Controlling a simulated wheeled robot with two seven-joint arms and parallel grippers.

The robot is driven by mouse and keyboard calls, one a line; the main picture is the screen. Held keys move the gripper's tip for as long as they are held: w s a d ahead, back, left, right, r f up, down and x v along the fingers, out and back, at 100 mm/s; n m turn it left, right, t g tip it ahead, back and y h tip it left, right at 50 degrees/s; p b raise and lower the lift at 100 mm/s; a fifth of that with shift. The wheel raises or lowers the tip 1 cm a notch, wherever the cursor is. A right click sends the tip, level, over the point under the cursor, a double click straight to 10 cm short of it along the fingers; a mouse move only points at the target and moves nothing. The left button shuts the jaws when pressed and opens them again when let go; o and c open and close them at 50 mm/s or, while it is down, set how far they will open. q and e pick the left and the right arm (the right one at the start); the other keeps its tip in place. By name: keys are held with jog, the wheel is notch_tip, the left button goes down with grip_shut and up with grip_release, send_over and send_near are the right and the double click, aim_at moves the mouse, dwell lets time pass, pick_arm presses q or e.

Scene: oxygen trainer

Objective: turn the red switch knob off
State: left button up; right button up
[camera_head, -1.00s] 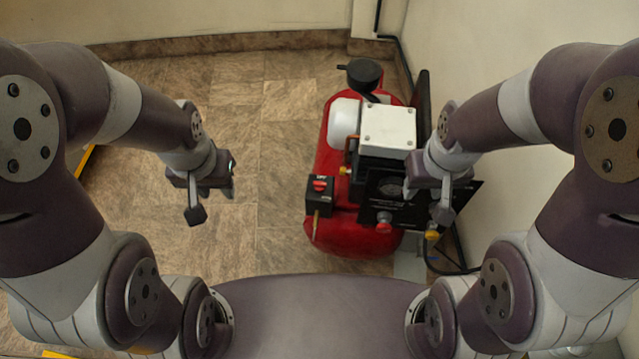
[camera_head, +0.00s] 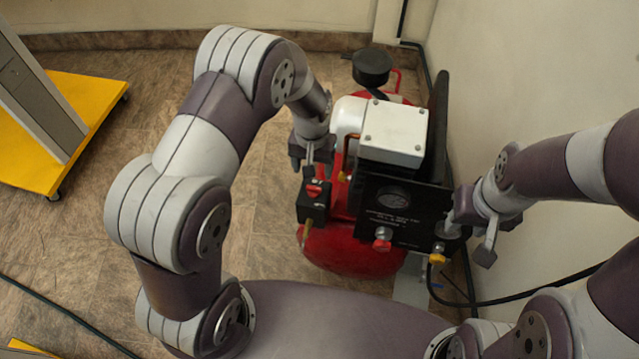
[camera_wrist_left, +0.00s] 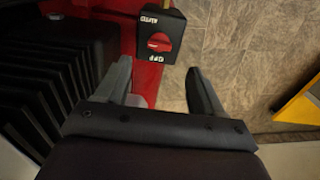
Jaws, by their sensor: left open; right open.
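The red switch knob (camera_head: 313,190) sits on a small black switch box (camera_head: 316,211) at the left front of the red compressor (camera_head: 350,249). The knob also shows in the left wrist view (camera_wrist_left: 160,42), between an "AUTO" and an "OFF" label, both upside down. My left gripper (camera_head: 312,169) is open just behind and above the box in the head view. In the left wrist view its two fingers (camera_wrist_left: 158,66) are apart and empty, with the knob beyond the gap between their tips. My right gripper (camera_head: 469,236) is open at the right of the compressor's black panel.
The black panel (camera_head: 396,211) carries a gauge, another red knob (camera_head: 382,240) and a yellow fitting (camera_head: 437,258). A wall stands close on the right. A yellow-based cart (camera_head: 40,165) stands at the far left. Tiled floor lies clear left of the compressor.

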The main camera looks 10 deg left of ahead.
aim_at(314, 188)
pick_arm(q)
notch_tip(314, 188, down, 8)
jog(key=shift+w+f+b, duration=0.1)
jog(key=shift+f+b, duration=0.1)
jog(key=shift+b, duration=0.25)
jog(key=c, duration=1.1)
